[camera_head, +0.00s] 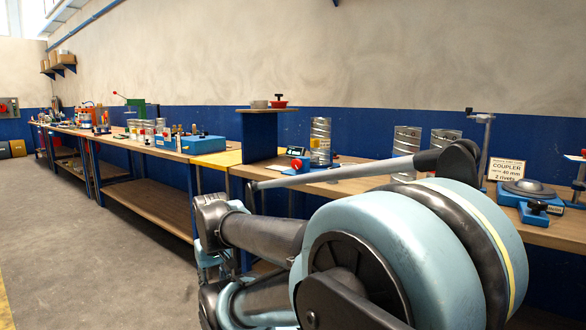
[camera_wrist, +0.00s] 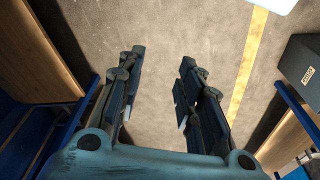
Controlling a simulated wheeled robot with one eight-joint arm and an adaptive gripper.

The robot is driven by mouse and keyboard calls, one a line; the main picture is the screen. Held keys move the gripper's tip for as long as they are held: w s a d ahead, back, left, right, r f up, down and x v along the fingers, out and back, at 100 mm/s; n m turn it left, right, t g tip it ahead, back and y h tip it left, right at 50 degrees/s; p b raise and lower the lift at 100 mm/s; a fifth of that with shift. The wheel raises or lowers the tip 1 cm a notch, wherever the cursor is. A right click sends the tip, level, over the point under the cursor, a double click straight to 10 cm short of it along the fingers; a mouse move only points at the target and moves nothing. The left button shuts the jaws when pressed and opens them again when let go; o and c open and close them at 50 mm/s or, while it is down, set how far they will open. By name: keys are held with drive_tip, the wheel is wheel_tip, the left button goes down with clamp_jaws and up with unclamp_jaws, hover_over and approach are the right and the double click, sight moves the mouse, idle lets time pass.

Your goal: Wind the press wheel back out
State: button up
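I cannot make out for certain which thing is the press wheel. At the right of the bench stand a blue fixture with a round grey top (camera_head: 528,188) and a tall grey post with a crossbar (camera_head: 482,140). A dark upright handle (camera_head: 580,172) is cut by the right edge. Far off on the left bench, a green machine with a red-tipped lever (camera_head: 136,104) is visible. My gripper (camera_wrist: 160,95) is open and empty in the wrist view, its fingers apart over bare floor. My arm covers the lower right of the head view.
A sign reading COUPLER (camera_head: 505,170) stands beside the blue fixture. Spiral duct pieces (camera_head: 320,140) stand on the bench, near a raised shelf (camera_head: 262,111) with a red dish. The floor (camera_head: 80,240) at left is clear. A dark box (camera_wrist: 300,68) shows in the wrist view.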

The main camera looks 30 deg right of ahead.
drive_tip(key=o, duration=0.6)
drive_tip(key=shift+s+d+r, duration=0.1)
drive_tip(key=shift+s+r, duration=0.1)
drive_tip(key=shift+o, duration=0.7)
drive_tip(key=w+d+r+m+t+h, duration=0.1)
drive_tip(key=w+d+r+m+h, duration=0.3)
drive_tip(key=w+d, duration=0.5)
drive_tip(key=w+d+r+m+t+h, duration=0.1)
drive_tip(key=w+d+r+m+h, duration=0.3)
drive_tip(key=w+d+r, duration=0.4)
drive_tip(key=w+d+h, duration=0.1)
drive_tip(key=w+d, duration=0.1)
drive_tip(key=d, duration=0.3)
drive_tip(key=shift+w+m+h, duration=0.15)
drive_tip(key=shift+m+h, duration=0.15)
drive_tip(key=shift+m, duration=0.1)
drive_tip(key=m+t+h, duration=0.3)
drive_tip(key=m+h, duration=0.2)
drive_tip(key=h, duration=0.2)
approach(295, 165)
drive_tip(key=x, duration=1)
drive_tip(key=shift+d, duration=0.15)
drive_tip(key=shift+w, duration=0.1)
drive_tip(key=c, duration=1.1)
